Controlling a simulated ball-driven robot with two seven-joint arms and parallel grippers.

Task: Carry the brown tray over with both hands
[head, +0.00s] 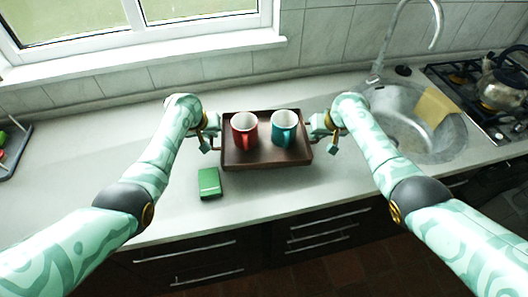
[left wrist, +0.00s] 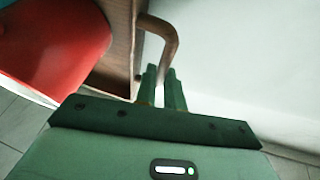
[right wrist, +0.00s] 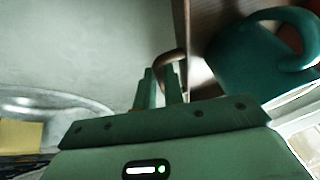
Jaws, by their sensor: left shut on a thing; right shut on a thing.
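The brown tray (head: 265,160) is at the middle of the counter in the head view. A red mug (head: 244,131) and a teal mug (head: 284,127) stand upright on it. My left gripper (head: 215,139) is at the tray's left side; in the left wrist view its fingers (left wrist: 162,88) are shut on the tray's curved handle (left wrist: 166,38). My right gripper (head: 318,134) is at the right side; in the right wrist view its fingers (right wrist: 160,88) are shut on the other handle (right wrist: 168,58). Whether the tray touches the counter is hard to tell.
A green box-like block (head: 209,183) lies on the counter just front-left of the tray. A sink (head: 408,125) with a tap (head: 385,45) is to the right, then a hob with a kettle (head: 503,85). The counter (head: 75,150) at left is mostly clear.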

